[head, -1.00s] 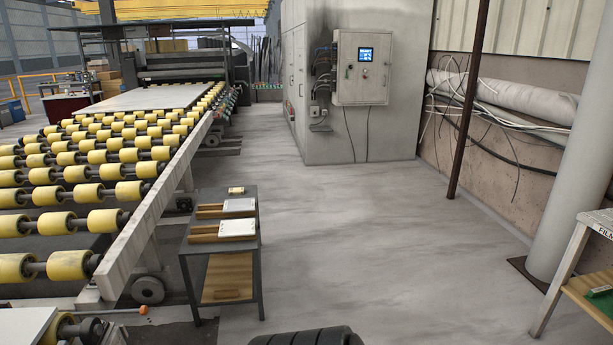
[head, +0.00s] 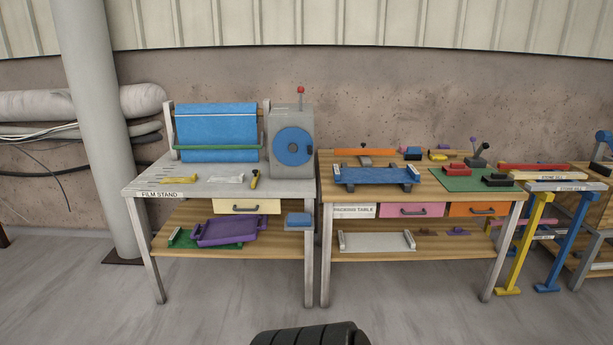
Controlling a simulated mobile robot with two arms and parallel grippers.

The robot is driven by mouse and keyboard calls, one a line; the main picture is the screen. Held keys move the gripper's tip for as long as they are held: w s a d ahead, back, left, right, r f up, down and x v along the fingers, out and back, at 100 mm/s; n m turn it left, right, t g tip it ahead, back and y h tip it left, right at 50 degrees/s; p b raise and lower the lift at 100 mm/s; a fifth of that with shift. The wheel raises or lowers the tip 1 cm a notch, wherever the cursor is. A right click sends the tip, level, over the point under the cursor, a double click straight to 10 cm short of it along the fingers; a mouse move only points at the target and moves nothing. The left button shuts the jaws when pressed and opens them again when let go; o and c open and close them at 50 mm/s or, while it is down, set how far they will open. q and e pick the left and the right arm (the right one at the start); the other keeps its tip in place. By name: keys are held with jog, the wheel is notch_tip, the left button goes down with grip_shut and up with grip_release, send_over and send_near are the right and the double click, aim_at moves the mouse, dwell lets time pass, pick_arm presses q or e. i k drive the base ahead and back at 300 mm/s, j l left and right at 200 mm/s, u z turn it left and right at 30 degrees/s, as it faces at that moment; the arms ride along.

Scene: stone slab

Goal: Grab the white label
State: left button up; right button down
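Two workbenches stand against the wall in the head view. A small white flat piece (head: 225,179) lies on the grey top of the film stand (head: 145,185), between a yellow tool and a dark-and-yellow tool. It is too small to tell whether it is the white label. A white printed plate (head: 354,211) is on the front of the wooden table (head: 335,185), left of a pink drawer. Neither of my grippers is in view.
A blue film roll (head: 215,130) and a grey machine with a blue disc (head: 292,146) stand on the left bench. A blue rack (head: 375,176) and red and black blocks sit on the right bench. A pillar (head: 95,120) stands left.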

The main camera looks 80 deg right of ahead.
aim_at(213, 179)
jog(key=z, duration=2.2)
jog(key=i+z, duration=0.1)
jog(key=i, duration=0.05)
